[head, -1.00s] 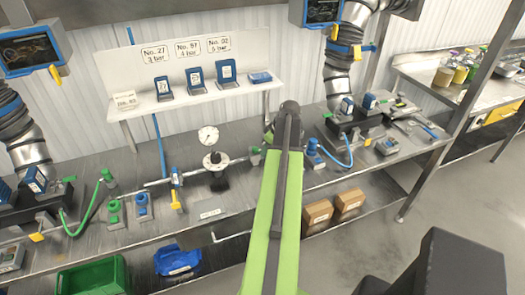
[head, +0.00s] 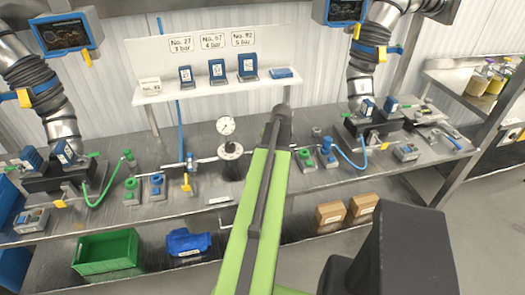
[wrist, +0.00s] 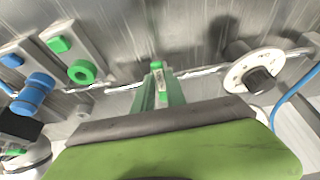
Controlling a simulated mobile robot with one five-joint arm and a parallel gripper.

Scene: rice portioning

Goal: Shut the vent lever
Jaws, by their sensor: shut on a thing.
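In the wrist view my gripper (wrist: 161,92) has its two green fingers close together at the pipe. They are shut on a small green part with a pale label, which I take as the vent lever (wrist: 156,66). Its lower part is hidden between the fingers. A white round dial with a dark knob (wrist: 240,72) is to the right of the fingers, apart from them. In the head view this dial (head: 231,150) is left of my arm, and my arm hides the gripper and lever.
A green ring fitting (wrist: 82,71) and a blue fitting (wrist: 34,94) stand left of the fingers in the wrist view. A blue hose (wrist: 292,92) curves at right. In the head view, a green crate (head: 105,252) and a blue bin (head: 187,242) sit on the lower shelf.

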